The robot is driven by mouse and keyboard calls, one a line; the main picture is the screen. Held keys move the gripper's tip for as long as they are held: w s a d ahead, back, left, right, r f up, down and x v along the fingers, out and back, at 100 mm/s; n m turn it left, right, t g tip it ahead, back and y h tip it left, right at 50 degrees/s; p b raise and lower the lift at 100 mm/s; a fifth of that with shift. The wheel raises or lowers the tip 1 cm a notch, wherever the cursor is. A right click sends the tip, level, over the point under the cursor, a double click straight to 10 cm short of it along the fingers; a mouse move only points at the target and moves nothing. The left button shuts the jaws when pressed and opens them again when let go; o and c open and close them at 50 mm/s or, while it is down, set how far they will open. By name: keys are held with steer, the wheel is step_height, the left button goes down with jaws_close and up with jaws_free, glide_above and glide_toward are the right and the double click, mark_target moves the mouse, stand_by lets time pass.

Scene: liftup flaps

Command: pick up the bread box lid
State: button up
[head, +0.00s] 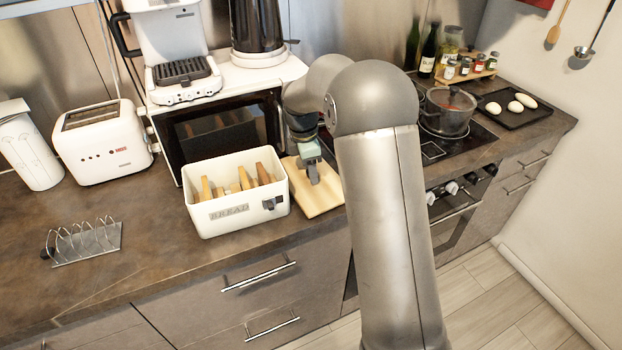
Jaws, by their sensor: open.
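The white bread box (240,218) stands open on the counter, with several pieces of bread (207,190) inside. Its front is marked BREAD, and a dark handle or catch shows near its right end. A light wooden board (318,202), which looks like the bread box lid, lies just right of the box. It seems to lie flat on the counter. My gripper (313,178) is open and points down over the far part of this board. I cannot tell whether the fingers touch it. My arm hides the board's right side.
A microwave (228,133) stands behind the box, with a coffee machine (178,45) on top. A toaster (102,145) and a wire rack (85,242) are at left. A glass pot (447,112) sits on the hob at right. The front left counter is mostly clear.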

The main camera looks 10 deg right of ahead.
steer(key=shift+f, duration=0.25)
jaws_close()
steer(key=shift+r, duration=0.2)
